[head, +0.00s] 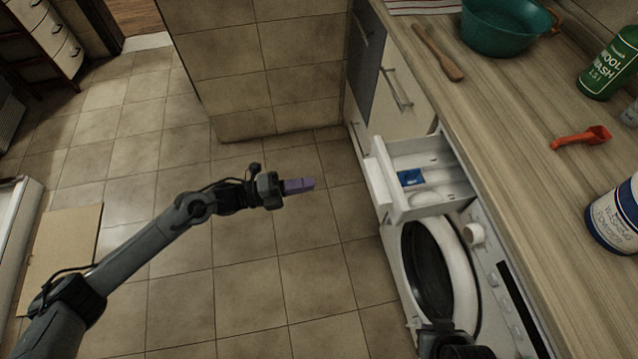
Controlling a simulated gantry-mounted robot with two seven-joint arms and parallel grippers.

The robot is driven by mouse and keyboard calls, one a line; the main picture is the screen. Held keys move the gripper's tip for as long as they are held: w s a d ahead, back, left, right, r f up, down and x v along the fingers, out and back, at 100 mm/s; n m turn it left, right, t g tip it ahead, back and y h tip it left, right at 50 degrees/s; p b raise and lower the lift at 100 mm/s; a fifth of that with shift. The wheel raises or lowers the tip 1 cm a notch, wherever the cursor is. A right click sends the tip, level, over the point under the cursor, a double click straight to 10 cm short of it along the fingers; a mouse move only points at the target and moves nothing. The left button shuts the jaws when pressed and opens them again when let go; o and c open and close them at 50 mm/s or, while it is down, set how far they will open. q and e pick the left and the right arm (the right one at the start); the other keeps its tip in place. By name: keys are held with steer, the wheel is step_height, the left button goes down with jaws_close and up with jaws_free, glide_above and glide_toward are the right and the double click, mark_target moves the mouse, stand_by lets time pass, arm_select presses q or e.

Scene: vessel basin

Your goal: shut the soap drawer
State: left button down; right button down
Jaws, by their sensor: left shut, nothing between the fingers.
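The soap drawer (433,208) is a white tray pulled out of the top of the white washing machine (395,262). Its inside shows compartments and a blue insert (410,178). Its front panel (381,186) faces left, toward my left gripper. My left gripper (313,183) is shut, with purple fingers pointing right, and it appears empty. It is left of the drawer front, over the tiled floor, with a clear gap between. Part of my right arm shows at the bottom edge in front of the machine; its fingers are not visible.
The wooden counter (490,115) runs along the right. It carries a green basin (505,30), wooden spoon (437,52), green wool wash bottle (612,65), red scoop (582,138) and white-and-blue tub (615,222). A cabinet (405,95) stands beyond the drawer. The tiled floor left of the machine is clear.

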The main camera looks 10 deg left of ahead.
arm_select(q)
steer(key=b+x, duration=0.1)
steer(key=x, duration=1.2)
arm_select(e)
steer(key=shift+d+f, duration=0.1)
steer(key=shift+f, duration=0.4)
